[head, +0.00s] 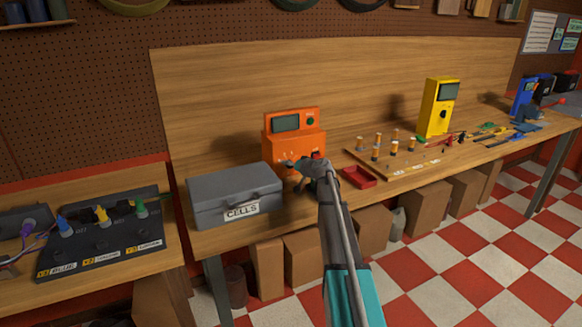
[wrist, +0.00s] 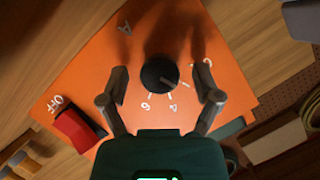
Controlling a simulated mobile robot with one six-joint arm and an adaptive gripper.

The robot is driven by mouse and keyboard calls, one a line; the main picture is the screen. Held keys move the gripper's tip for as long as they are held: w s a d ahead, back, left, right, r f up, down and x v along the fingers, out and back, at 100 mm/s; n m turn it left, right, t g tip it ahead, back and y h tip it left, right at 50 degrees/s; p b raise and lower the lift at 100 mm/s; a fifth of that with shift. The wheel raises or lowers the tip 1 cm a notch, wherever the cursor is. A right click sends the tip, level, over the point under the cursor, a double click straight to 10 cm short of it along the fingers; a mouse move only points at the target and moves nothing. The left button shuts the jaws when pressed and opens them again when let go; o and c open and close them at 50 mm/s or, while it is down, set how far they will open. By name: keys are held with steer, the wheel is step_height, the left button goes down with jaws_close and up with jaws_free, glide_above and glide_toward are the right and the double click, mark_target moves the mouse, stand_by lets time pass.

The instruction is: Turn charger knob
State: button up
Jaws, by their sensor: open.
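The orange charger (head: 292,140) stands on the wooden bench, with a dark screen and a green button on its upper face. In the wrist view its orange panel (wrist: 190,60) fills the middle. The black round charger knob (wrist: 159,74) has a white pointer line toward the lower right, among white marks including 4 and 6. My gripper (wrist: 165,88) is open, with one finger on each side of the knob and visible gaps to it. In the head view my gripper (head: 308,166) is in front of the charger and hides its lower panel and the knob.
A red switch (wrist: 78,127) marked OFF sits on the panel's lower left in the wrist view. A grey CELLS box (head: 236,194) stands left of the charger. A red tray (head: 359,177) and a board with several cells (head: 395,149) lie to the right. A yellow device (head: 438,106) stands further right.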

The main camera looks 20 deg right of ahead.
steer(key=shift+r+n+h+p, duration=0.1)
steer(key=shift+n+h+p, duration=0.5)
steer(key=shift+n, duration=0.4)
steer(key=shift+s+r, duration=0.1)
steer(key=shift+s, duration=0.2)
steer(key=p+v, duration=0.4)
steer(key=v, duration=0.9)
steer(key=shift+a+r+p, duration=0.1)
steer(key=shift+p, duration=0.25)
steer(key=shift+s, duration=0.2)
